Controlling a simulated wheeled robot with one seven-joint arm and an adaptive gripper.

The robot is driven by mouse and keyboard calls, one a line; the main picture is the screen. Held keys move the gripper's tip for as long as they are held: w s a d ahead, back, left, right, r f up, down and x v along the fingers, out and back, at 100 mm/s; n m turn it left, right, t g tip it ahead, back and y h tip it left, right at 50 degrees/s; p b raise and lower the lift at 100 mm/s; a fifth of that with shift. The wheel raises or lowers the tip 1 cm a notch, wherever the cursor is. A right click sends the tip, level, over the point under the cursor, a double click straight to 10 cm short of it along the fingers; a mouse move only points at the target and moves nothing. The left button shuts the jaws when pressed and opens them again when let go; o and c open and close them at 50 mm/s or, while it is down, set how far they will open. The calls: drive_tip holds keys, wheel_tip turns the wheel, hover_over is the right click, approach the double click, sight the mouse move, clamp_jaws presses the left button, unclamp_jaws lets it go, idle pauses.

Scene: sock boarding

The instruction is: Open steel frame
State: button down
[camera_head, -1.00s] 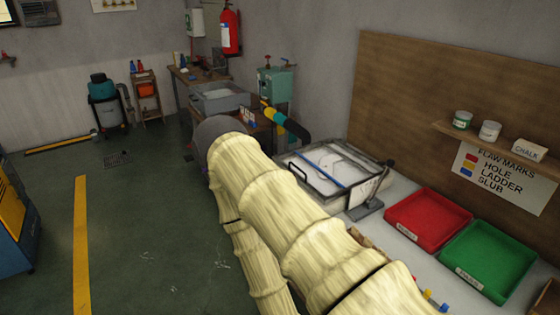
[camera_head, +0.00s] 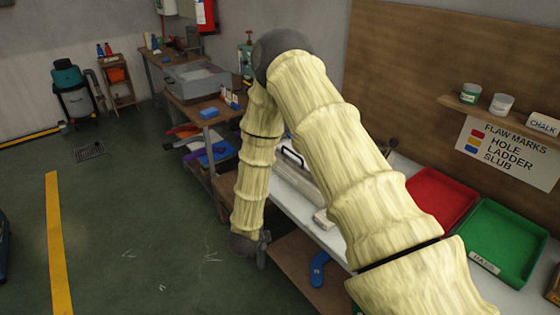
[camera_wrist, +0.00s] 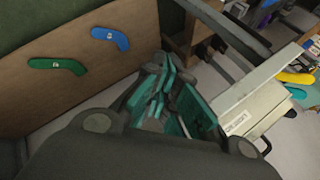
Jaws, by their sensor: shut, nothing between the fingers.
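The steel frame (camera_head: 300,182) sits on the white bench top in the head view, mostly hidden behind my arm. In the head view my gripper hangs low in front of the bench, mostly hidden.
A red tray (camera_head: 440,196) and a green tray (camera_head: 495,240) stand on the bench to the right. A blue sock shape (camera_wrist: 110,38) and a green one (camera_wrist: 56,65) are on a wooden panel.

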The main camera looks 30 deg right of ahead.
drive_tip(key=w+d+r+m+h+b, duration=0.1)
drive_tip(key=w+d+r+m+h, duration=0.1)
drive_tip(key=w+d+r+m, duration=0.35)
drive_tip(key=m+g+b, duration=0.4)
drive_tip(key=m+g, duration=0.1)
drive_tip(key=m, duration=2)
approach(286, 159)
drive_tip(key=a, duration=0.4)
drive_tip(key=shift+n+y, duration=0.25)
drive_tip(key=shift+y, duration=0.15)
drive_tip(key=p+x, duration=0.2)
drive_tip(key=x, duration=0.7)
drive_tip(key=shift+d+f+p, duration=0.15)
drive_tip(key=shift+f+p, duration=0.2)
drive_tip(key=shift+p, duration=0.05)
drive_tip(key=d+r, duration=0.1)
drive_tip(key=r+p, duration=0.1)
drive_tip(key=r, duration=0.1)
drive_tip(key=shift+d, duration=0.35)
drive_tip(key=shift+r, duration=0.2)
drive_tip(key=shift+d, duration=0.2)
drive_tip(key=shift+r, duration=0.1)
